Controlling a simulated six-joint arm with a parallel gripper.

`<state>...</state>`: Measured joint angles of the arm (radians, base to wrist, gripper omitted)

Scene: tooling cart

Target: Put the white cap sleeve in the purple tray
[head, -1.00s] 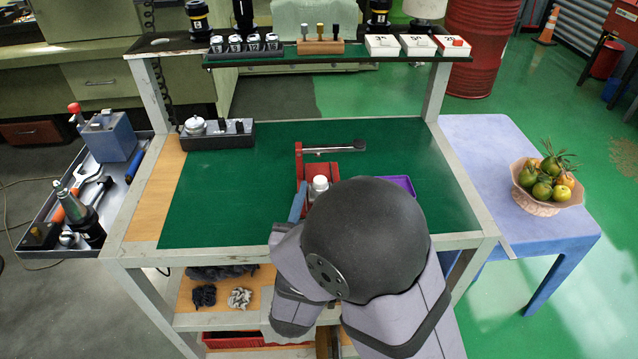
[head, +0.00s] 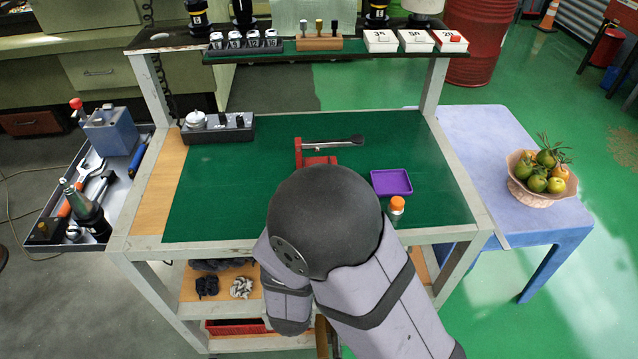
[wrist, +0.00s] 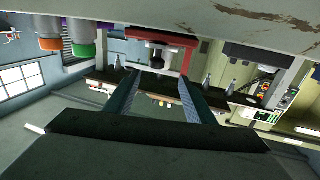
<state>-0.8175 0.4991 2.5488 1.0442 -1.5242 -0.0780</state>
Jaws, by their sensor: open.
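The purple tray (head: 391,182) lies flat and empty on the green mat, right of my arm; a purple strip of it shows at the upper left of the wrist view (wrist: 105,26). The white cap sleeve is hidden behind my arm in the head view. In the wrist view a pale round piece with a dark end (wrist: 157,46) sits within the red fixture (wrist: 161,38); I cannot tell surely that it is the sleeve. My gripper (wrist: 160,74) is open, its two fingers apart with nothing between them, facing the fixture. My arm hides it in the head view.
The red fixture with its grey lever (head: 331,143) stands behind my arm. An orange-capped container (head: 397,204) stands in front of the tray; a green-capped one (wrist: 84,49) shows in the wrist view. A grey block (head: 218,129) sits back left. The mat's left side is clear.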

